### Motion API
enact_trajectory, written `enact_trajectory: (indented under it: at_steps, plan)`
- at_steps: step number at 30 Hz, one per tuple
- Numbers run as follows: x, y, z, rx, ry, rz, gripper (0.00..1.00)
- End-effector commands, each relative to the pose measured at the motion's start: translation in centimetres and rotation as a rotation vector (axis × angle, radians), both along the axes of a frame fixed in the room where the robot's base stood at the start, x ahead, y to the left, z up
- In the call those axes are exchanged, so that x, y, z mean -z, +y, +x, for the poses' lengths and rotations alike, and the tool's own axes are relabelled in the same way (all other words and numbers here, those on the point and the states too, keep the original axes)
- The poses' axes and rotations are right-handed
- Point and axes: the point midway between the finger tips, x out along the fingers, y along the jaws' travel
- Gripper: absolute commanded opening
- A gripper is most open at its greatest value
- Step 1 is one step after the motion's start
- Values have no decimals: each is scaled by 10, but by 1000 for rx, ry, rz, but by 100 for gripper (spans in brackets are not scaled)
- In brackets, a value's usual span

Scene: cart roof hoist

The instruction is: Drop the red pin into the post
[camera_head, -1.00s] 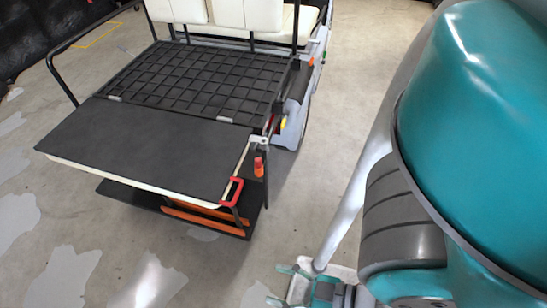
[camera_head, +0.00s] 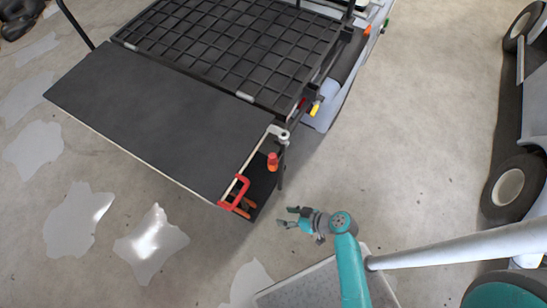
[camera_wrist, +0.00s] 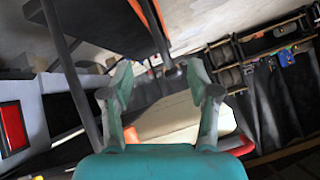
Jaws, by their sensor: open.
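A small red-orange piece (camera_head: 272,161), which looks like the red pin, is at the rear right corner of the cart's deck, beside a dark upright post (camera_head: 281,172). A pale round fitting (camera_head: 284,136) is at the top of that corner. My gripper (camera_head: 282,217) is open and empty, below and apart from the red piece, near the red handle. In the wrist view my gripper's two fingers (camera_wrist: 163,92) are spread, with nothing held between them. I cannot tell the pin for certain in the wrist view.
A red handle (camera_head: 234,191) sticks out at the corner of the dark flat deck (camera_head: 165,125). A black grid rack (camera_head: 230,45) lies ahead of it. Another vehicle's wheel (camera_head: 512,190) is at the right. The floor between is clear.

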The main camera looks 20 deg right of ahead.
Motion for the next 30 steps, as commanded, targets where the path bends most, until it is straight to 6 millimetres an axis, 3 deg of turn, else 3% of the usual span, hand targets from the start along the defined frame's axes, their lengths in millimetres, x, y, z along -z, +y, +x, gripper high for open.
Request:
enact_trajectory:
  at_steps: [1, 3, 9, 15, 18, 23, 30]
  plan:
    - [-4, -8, 21, -42, -41, 35, 60]
    - [-14, -16, 43, -111, -109, 87, 60]
    - [-62, -57, 96, -293, -370, 208, 60]
    - [-111, -101, 121, -409, -618, 267, 60]
    - [-125, -114, 125, -438, -692, 278, 60]
    - [-134, -114, 130, -459, -739, 284, 60]
    - [-134, -82, 145, -460, -739, 285, 60]
